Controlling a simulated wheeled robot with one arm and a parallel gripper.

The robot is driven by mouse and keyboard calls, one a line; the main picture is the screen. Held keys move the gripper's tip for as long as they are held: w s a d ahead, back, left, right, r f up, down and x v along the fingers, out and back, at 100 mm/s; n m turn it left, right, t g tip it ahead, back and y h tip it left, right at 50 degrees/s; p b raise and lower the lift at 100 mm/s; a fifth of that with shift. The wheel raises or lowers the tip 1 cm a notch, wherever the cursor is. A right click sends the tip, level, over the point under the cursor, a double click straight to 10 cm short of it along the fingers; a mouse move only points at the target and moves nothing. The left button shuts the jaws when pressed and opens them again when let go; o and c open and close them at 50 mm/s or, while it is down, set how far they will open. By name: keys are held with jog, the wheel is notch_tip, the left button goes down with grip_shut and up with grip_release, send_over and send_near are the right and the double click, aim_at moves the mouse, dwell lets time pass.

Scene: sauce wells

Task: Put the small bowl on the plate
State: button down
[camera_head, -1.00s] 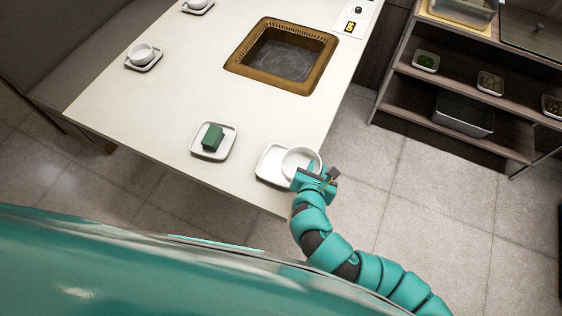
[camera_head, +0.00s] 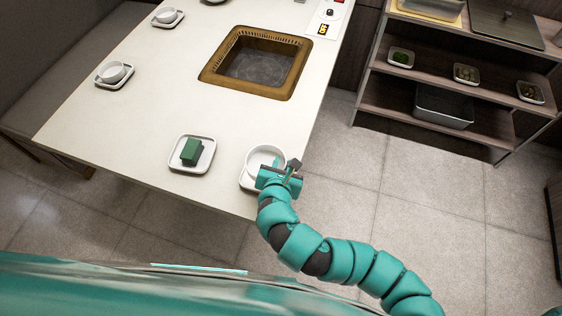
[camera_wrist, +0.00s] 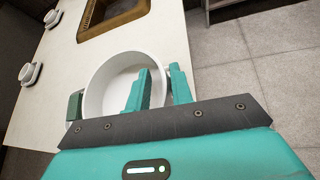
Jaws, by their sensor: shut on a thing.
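The small white bowl (camera_head: 259,157) is over the white square plate (camera_head: 244,182) at the near right corner of the table. My gripper (camera_head: 276,170) is shut on the bowl's right side wall. In the wrist view, one finger of my gripper (camera_wrist: 160,88) is inside the bowl (camera_wrist: 97,85) and the other is outside it. The bowl looks about level. It covers most of the plate, and I cannot tell whether its base touches the plate.
Left of it, a green block (camera_head: 191,151) sits on another square plate (camera_head: 178,167). A recessed square grill (camera_head: 258,65) is farther back. Two more cups on saucers (camera_head: 115,74) stand along the left edge. A shelf (camera_head: 430,115) stands right, beyond open floor.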

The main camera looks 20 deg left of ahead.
jog(key=p+x, duration=0.1)
jog(key=x, duration=0.2)
jog(key=s+f+x, duration=0.1)
jog(key=x, duration=0.2)
jog(key=a+f+p+x, duration=0.1)
jog(key=x, duration=0.3)
jog(key=shift+s+p, duration=0.1)
jog(key=shift+p, duration=0.25)
jog(key=shift+f+p, duration=0.7)
jog(key=shift+f, duration=0.9)
jog(key=shift+f, duration=0.15)
jog(key=c, duration=1.2)
grip_release()
jog(key=shift+c, duration=0.2)
jog(key=shift+o, duration=0.2)
